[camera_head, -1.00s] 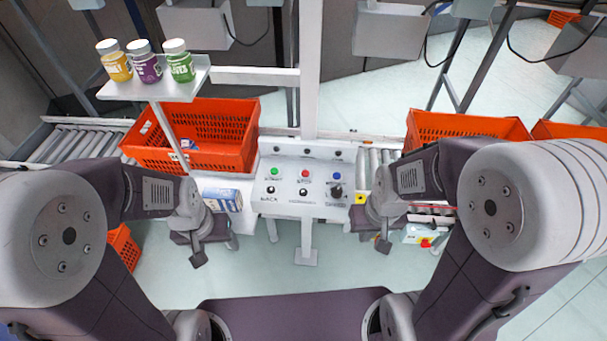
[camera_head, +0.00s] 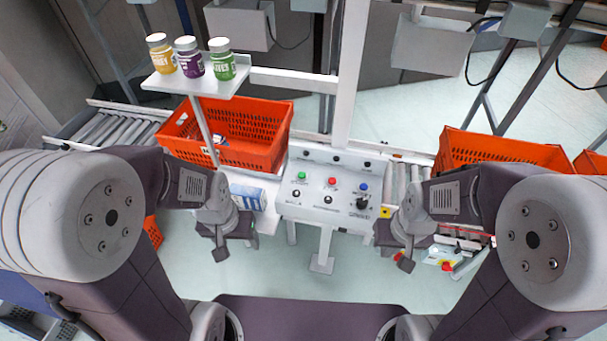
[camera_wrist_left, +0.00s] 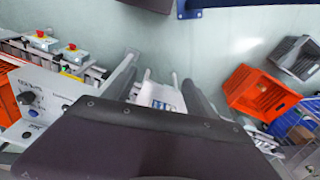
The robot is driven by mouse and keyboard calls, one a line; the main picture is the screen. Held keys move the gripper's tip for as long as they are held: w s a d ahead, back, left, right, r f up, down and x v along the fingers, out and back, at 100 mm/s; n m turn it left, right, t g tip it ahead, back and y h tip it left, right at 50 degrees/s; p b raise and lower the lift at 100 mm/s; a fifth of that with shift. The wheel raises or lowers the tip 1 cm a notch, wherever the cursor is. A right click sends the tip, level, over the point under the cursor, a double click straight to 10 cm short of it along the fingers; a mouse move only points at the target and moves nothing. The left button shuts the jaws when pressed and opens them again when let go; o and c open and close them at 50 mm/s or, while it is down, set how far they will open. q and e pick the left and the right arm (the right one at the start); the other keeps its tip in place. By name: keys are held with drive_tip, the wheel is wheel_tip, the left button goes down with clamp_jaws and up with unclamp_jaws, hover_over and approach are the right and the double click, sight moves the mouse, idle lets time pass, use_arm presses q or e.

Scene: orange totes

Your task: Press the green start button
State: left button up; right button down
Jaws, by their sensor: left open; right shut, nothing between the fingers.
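The green button (camera_head: 302,176) is at the left of the upper button row on a light grey control panel (camera_head: 290,207). A red button (camera_head: 332,182) and a blue button (camera_head: 363,187) sit to its right. My left gripper (camera_head: 221,250) is left of and below the panel in the head view, apart from the green button; it is open and empty. In the left wrist view its open fingers (camera_wrist_left: 160,88) have a clear gap between them. My right gripper (camera_head: 405,263) is shut and empty, right of and below the panel.
An orange tote (camera_head: 262,158) sits left behind the panel, beside a shelf (camera_head: 235,88) holding three jars (camera_head: 190,57). A white and blue carton (camera_head: 248,194) lies between the left gripper and panel. Another orange tote (camera_head: 500,150) stands at right. Roller conveyors (camera_head: 118,130) flank the panel.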

idle(0.3)
use_arm(q)
clamp_jaws()
idle(1.6)
